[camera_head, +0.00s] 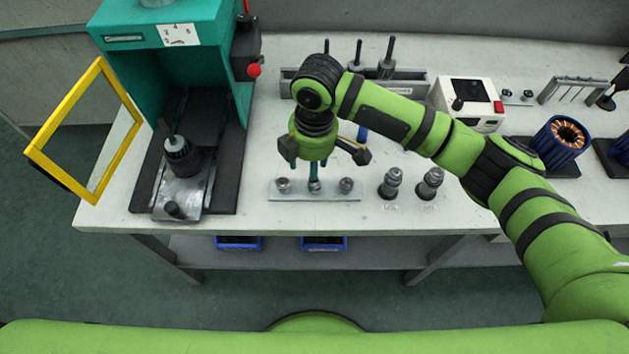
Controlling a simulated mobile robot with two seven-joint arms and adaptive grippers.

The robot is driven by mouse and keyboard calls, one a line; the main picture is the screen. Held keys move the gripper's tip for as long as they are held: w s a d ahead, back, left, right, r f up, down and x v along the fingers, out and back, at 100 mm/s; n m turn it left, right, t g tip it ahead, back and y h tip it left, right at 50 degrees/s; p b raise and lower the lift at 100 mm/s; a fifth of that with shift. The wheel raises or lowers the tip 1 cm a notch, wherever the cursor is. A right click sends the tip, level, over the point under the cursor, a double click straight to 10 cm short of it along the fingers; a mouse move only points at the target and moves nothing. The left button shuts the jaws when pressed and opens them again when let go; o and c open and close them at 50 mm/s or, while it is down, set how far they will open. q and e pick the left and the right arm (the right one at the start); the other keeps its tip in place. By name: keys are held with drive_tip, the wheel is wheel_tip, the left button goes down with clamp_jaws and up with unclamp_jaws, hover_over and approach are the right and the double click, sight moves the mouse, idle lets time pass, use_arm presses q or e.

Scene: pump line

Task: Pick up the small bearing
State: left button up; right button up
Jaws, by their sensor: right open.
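A pale plate (330,196) lies near the table's front edge with three small metal parts on it: a left one (283,185), a middle one (315,188) and a right one (346,185). The small bearing seems to be among these, but I cannot tell which it is. My right gripper (324,162) is open and points down over the plate, its fingers spread to either side above the middle part. I see nothing held in it. Whether it touches the middle part is not clear. My left gripper is not in view.
Two upright metal parts (390,182) (430,183) stand right of the plate. A teal press (198,65) with an open yellow-framed guard (62,118) stands at the left. Behind are a grey rack (415,82), a white box (468,95) and a copper-wound stator (560,140).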

drive_tip(key=shift+w+d+r+h, duration=0.4)
drive_tip(key=shift+w+d+r, duration=0.15)
drive_tip(key=shift+w+d, duration=0.2)
drive_tip(key=f, duration=0.2)
drive_tip(key=f+p, duration=0.1)
drive_tip(key=f, duration=0.1)
drive_tip(key=f+p, duration=0.1)
drive_tip(key=shift+s+a+f, duration=0.35)
drive_tip(key=shift+f, duration=0.6)
drive_tip(key=c, duration=0.9)
